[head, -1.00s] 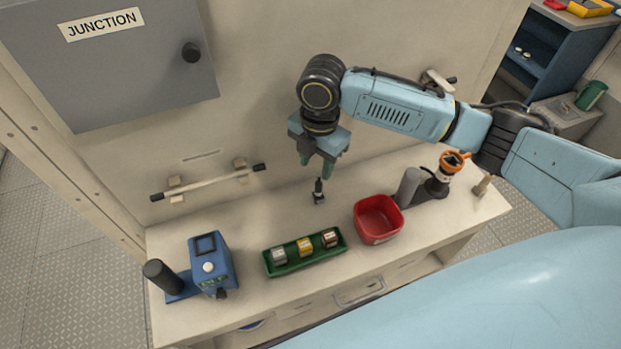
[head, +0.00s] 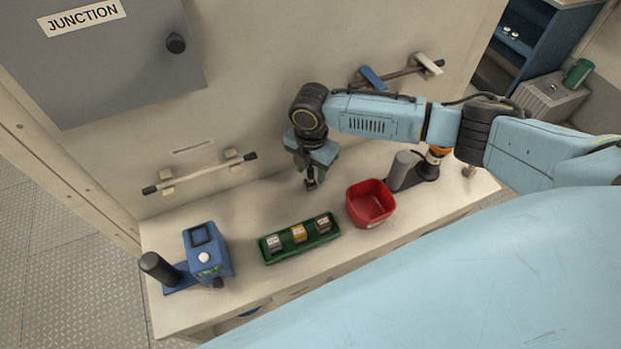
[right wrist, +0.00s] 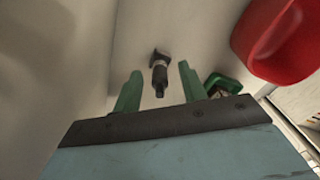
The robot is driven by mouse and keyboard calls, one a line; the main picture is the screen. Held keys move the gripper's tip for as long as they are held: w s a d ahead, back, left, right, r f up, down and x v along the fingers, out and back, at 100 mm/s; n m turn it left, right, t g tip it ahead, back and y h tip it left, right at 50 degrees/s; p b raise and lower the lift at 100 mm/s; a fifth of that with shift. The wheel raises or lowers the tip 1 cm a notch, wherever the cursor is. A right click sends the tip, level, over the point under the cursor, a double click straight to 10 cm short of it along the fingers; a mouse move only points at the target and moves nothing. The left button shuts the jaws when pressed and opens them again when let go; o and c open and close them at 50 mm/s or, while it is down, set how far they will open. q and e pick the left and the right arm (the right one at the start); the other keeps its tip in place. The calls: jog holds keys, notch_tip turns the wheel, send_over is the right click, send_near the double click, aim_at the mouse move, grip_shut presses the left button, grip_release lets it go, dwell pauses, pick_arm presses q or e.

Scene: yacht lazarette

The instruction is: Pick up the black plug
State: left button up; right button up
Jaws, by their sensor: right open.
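The black plug (head: 311,184) stands on the bench top near the back wall, behind the green tray. In the right wrist view the plug (right wrist: 159,72) is dark with a pale band and lies between and just beyond the two green fingers. My right gripper (head: 308,172) is directly above the plug, pointing down; its open fingers also show in the right wrist view (right wrist: 157,88). I cannot tell whether they touch the plug. The fingers hide part of the plug in the head view. My left gripper is not in view.
A red bin (head: 371,204) stands close to the right of the plug. A green tray (head: 270,257) with three small blocks is in front. A blue device (head: 207,254) is at the left, and a grey cylinder (head: 400,166) stands right of the bin. A wall rail (head: 200,172) is behind.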

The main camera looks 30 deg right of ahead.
notch_tip(320, 180, down, 2)
jog(key=shift+f, duration=0.1)
grip_shut()
dwell(0.5)
